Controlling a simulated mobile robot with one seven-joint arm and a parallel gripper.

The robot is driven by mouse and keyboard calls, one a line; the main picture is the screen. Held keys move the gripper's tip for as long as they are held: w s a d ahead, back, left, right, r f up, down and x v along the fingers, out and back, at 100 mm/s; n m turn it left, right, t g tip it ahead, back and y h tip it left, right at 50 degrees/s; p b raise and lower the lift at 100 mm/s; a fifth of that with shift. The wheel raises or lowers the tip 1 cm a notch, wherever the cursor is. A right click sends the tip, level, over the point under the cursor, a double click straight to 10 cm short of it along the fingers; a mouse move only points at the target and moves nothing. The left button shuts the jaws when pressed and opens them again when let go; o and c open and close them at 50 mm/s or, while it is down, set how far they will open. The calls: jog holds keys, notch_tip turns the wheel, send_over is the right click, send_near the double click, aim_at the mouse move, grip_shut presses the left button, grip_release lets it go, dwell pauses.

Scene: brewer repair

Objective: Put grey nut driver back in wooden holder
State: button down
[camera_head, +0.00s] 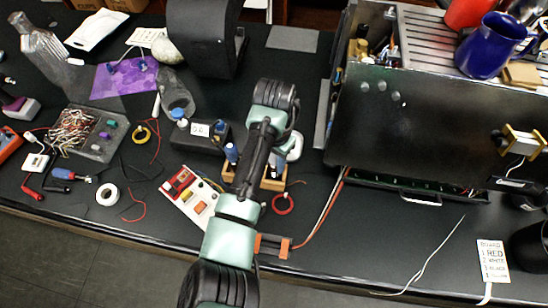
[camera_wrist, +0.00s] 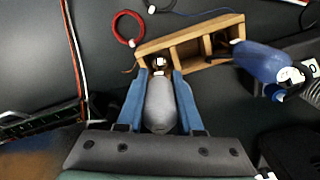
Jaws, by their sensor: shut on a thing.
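The grey nut driver (camera_wrist: 160,105) is between the blue fingers of my gripper (camera_wrist: 159,78) in the wrist view, its handle lengthwise toward the camera. The wooden holder (camera_wrist: 190,38) has several compartments in a row. The driver's far end is at the holder's left end in that view; I cannot tell whether it is inside a compartment or just above. In the head view the holder (camera_head: 273,184) is partly hidden behind my arm, and the gripper and grey driver are hidden there.
A blue-handled tool (camera_wrist: 262,62) is at the holder's right end. A red wire loop (camera_wrist: 128,28) lies near its left end. In the head view, a board with coloured parts (camera_head: 190,194) lies left of my arm and the large metal machine (camera_head: 410,120) stands right.

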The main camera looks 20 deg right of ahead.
jog(key=shift+f+b, duration=0.45)
jog(key=shift+f, duration=0.45)
jog(key=shift+c, duration=0.4)
grip_release()
jog(key=shift+r, duration=0.1)
notch_tip(320, 180, up, 7)
jog(key=p, duration=0.7)
dwell(0.5)
